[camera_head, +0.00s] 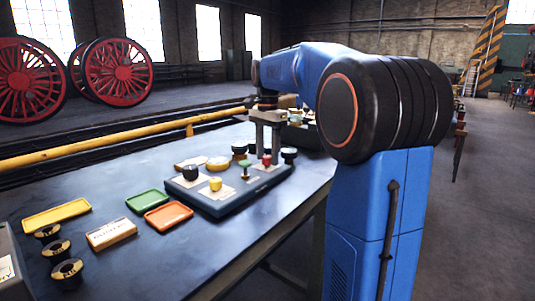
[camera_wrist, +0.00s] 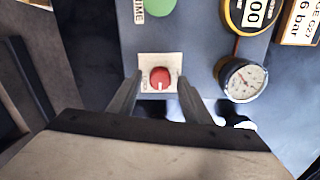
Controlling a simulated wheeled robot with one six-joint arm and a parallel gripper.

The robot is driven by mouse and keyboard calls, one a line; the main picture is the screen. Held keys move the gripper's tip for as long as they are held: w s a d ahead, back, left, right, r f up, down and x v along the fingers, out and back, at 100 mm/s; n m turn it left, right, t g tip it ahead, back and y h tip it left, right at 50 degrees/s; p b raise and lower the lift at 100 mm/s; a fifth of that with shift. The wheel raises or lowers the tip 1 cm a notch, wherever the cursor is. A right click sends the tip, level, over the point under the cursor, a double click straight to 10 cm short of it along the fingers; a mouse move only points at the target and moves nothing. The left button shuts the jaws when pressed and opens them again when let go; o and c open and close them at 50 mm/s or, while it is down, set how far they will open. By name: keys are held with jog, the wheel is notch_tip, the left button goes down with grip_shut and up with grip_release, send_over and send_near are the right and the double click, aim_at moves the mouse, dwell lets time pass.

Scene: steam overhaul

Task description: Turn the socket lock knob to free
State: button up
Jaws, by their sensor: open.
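A red knob (camera_wrist: 160,77) sits on a pale square plate on the dark panel. Its white mark points toward the bottom of the wrist view. Small lettering on the plate is too blurred to read surely. My gripper (camera_wrist: 161,84) is open, with one finger on each side of the red knob; I cannot tell whether either finger touches it. In the head view, my gripper (camera_head: 267,146) points down over the red knob (camera_head: 267,160) at the panel's far right end. The panel (camera_head: 228,206) also carries black, yellow and green knobs.
A gauge (camera_wrist: 243,80) stands close to the right finger in the wrist view. A green knob (camera_head: 245,167) is beside the red one. Green (camera_head: 148,202), orange (camera_head: 168,215) and yellow (camera_head: 57,214) trays lie left on the bench.

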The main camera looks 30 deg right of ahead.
jog(key=c, duration=1.1)
jog(key=shift+o, duration=0.2)
jog(key=shift+n, duration=0.3)
jog(key=n, duration=0.9)
jog(key=shift+w, duration=0.1)
jog(key=n, duration=0.4)
jog(key=shift+a, duration=0.1)
jog(key=shift+n, duration=2.1)
